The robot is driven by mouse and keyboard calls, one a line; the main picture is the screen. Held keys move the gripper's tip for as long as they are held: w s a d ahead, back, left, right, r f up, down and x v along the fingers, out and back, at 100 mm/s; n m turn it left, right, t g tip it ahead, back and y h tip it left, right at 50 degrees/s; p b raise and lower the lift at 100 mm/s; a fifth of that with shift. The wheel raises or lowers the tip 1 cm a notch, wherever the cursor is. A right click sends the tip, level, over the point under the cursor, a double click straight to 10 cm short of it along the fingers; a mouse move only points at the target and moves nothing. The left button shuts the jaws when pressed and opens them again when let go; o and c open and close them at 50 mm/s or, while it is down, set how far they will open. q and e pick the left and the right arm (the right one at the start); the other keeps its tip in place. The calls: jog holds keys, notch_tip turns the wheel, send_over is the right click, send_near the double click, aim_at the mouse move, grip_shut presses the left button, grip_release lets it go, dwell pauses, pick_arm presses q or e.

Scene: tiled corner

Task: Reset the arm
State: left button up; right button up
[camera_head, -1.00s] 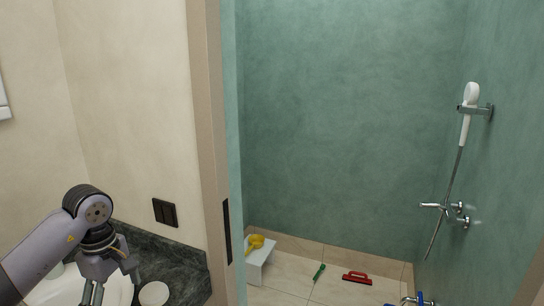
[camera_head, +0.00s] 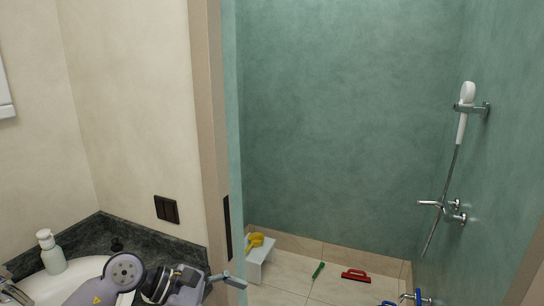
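My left arm comes in from the lower left, in front of the sink. My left gripper (camera_head: 232,281) points right, level with the bottom of the door frame. One grey finger shows clearly; the rest is cut off by the lower edge or hidden, so its opening cannot be told. No object shows in it. My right arm and gripper are not in view.
A white sink (camera_head: 52,286) in a dark stone counter (camera_head: 92,235) holds a soap bottle (camera_head: 53,254) at its back left.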

pick_arm(q)
jog(key=s+d+r+n+t+h, duration=0.1)
jog(key=d+r+n+t+h, duration=0.1)
jog(key=d+r+n+h, duration=0.4)
jog(key=w+a+r+n+t+y, duration=0.25)
jog(key=a+r+n+t, duration=0.35)
jog(key=n+t, duration=0.85)
jog(key=s+a+f+n+g+y, duration=0.2)
jog(key=a+f+n+y, duration=1.3)
jog(key=n, duration=0.9)
jog(key=s+d+f+n+g, duration=0.1)
jog(key=s+f+n+g, duration=0.4)
jog(key=s+f, duration=0.6)
jog(key=s+d+f+n+g, duration=0.1)
jog(key=s+f+n+g, duration=0.3)
jog(key=s+f+g, duration=0.65)
jog(key=s+f+t, duration=0.2)
jog(key=s+f, duration=0.1)
jog(key=f, duration=2)
jog(key=s+a+f, duration=0.1)
jog(key=s+f, duration=0.7)
jog(key=s+a+f+g, duration=0.1)
jog(key=s+a+f, duration=0.1)
jog(key=s+f, duration=0.6)
jog(key=shift+s+a+f+m+g, duration=0.3)
jog(key=shift+s+m, duration=0.15)
jog(key=shift+s, duration=0.15)
